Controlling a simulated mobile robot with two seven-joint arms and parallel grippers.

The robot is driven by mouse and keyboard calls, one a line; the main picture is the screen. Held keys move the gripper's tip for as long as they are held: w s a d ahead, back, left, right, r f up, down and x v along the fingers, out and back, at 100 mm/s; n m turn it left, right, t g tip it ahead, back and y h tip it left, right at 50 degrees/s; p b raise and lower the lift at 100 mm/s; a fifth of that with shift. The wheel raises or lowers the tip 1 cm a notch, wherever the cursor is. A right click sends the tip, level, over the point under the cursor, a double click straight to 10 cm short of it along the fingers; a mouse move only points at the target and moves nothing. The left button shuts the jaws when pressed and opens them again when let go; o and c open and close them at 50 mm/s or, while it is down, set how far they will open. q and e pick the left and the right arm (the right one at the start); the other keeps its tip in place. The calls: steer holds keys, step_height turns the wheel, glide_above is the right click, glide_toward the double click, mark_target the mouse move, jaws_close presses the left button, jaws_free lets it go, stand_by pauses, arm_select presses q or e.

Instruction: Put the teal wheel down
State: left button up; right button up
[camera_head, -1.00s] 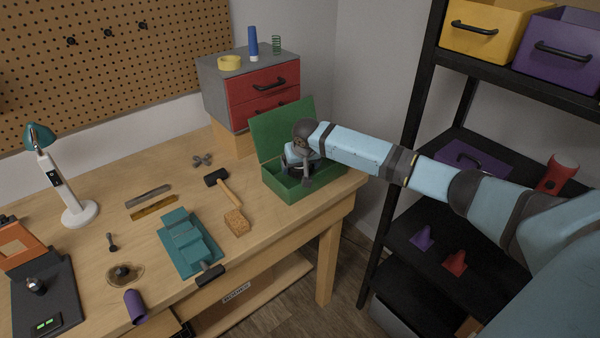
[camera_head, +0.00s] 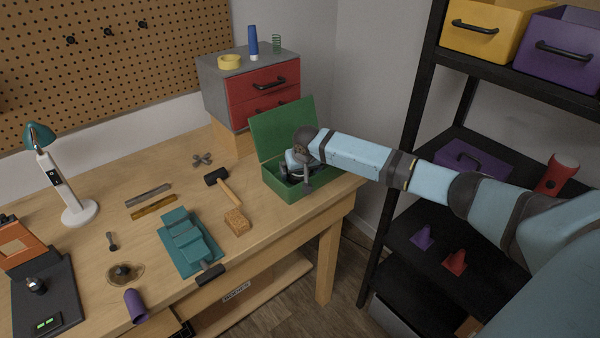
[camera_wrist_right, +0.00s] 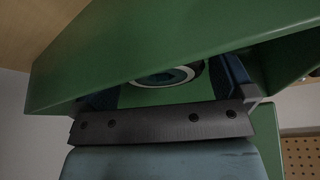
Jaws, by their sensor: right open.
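My right gripper (camera_wrist_right: 169,88) is open, with one finger on each side of the wheel. I cannot tell whether either finger touches it. In the head view the right gripper reaches down into the box, and the wheel cannot be made out there. My left gripper is not in view.
The box's raised lid (camera_head: 283,128) stands behind the gripper, close to the red drawer unit (camera_head: 226,82). A black shelf (camera_head: 408,140) stands right of the bench.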

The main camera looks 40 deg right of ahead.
steer(key=v, duration=1.1)
